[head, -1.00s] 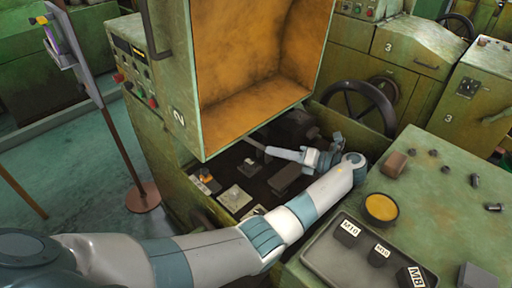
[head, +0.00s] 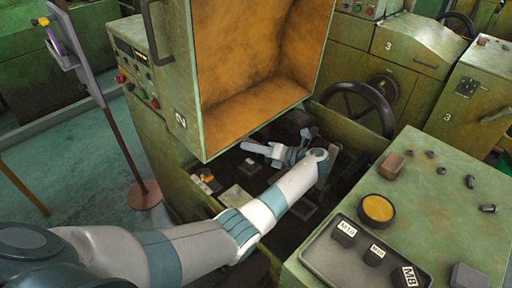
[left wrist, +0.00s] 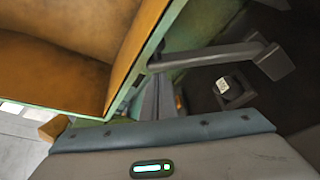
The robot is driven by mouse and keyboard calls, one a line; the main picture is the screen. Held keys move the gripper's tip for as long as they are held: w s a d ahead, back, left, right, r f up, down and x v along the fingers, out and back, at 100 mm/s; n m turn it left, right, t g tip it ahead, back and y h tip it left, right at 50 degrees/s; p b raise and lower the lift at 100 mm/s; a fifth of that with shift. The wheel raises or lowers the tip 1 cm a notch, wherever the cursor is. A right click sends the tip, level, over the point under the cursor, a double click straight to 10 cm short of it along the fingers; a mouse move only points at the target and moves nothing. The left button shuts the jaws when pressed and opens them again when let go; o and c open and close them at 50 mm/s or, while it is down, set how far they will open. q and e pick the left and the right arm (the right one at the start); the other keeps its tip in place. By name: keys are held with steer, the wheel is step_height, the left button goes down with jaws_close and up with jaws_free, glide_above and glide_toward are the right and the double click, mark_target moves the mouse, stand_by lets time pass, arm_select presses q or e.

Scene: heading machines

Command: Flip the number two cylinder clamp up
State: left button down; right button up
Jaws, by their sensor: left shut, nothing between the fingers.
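The open machine marked 2 (head: 181,121) has a dark bay under its raised orange-lined cover (head: 250,70). My left gripper (head: 248,148) is inside this bay, its fingers pointing left and shut with nothing between them. In the left wrist view a dark bar with a block at its end (left wrist: 215,55) runs across the bay beyond the fingers (left wrist: 155,100). It looks like a clamp lever, apart from the fingers. A dark block with a small pale label (left wrist: 232,90) lies below it; the label is unreadable. I cannot tell which part is the number two clamp. My right gripper is out of view.
The cover overhangs the bay at the left of the wrist view. A handwheel (head: 358,108) stands behind the bay. At right, a green top holds a yellow round pot (head: 377,209), a tray (head: 327,259) of labelled blocks and several small parts.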

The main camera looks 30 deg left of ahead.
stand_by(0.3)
arm_select(q)
steer(key=w+r+p, duration=0.1)
steer(key=w+d+r+p, duration=0.1)
steer(key=w, duration=0.1)
steer(key=shift+r, duration=0.3)
steer(key=shift+d, duration=0.15)
steer(key=b+v, duration=0.1)
steer(key=v, duration=0.6)
steer(key=shift+b, duration=0.4)
steer(key=shift+s+d, duration=0.1)
steer(key=shift+d, duration=0.05)
